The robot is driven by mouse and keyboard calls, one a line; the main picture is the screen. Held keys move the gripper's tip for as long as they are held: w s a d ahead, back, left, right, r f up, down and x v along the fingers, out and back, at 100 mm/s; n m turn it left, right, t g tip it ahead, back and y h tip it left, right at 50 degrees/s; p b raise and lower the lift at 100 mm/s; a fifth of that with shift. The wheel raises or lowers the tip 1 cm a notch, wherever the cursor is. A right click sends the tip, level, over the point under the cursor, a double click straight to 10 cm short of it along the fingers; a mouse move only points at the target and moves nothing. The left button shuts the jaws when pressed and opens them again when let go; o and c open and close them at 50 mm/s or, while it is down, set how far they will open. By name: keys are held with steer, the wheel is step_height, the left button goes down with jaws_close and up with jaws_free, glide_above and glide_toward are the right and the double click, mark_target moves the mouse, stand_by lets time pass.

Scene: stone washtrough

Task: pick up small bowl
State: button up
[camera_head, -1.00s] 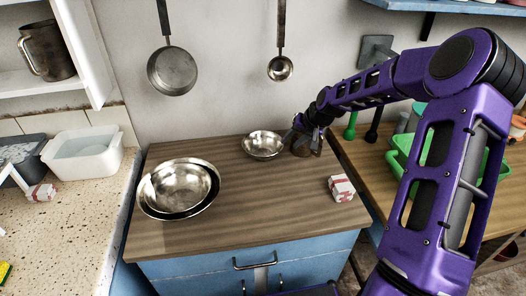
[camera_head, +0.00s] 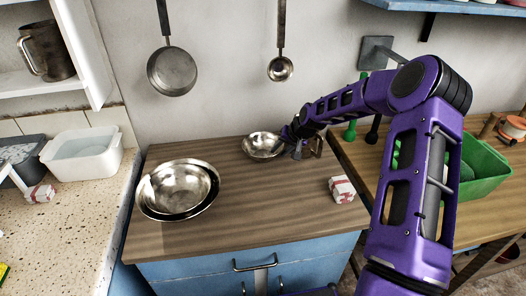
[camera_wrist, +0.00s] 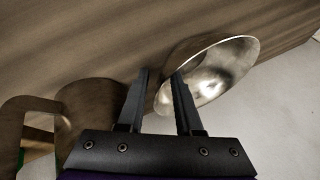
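The small bowl (camera_head: 261,146) is a shiny metal bowl near the back of the wooden counter top. In the wrist view the small bowl (camera_wrist: 222,75) is right of centre, its near edge showing between my fingers. My gripper (camera_head: 293,146) is at the bowl's right side in the head view. In the wrist view my gripper (camera_wrist: 163,72) has its two fingers apart, with the right finger in front of the bowl. I cannot tell whether either finger touches it.
A brown mug (camera_wrist: 88,108) stands close beside my left finger in the wrist view. Larger nested metal bowls (camera_head: 178,189) are at the counter's left. A red-and-white box (camera_head: 342,189) is at the right. The counter's middle front is clear.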

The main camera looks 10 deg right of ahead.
jaws_close()
stand_by(1.2)
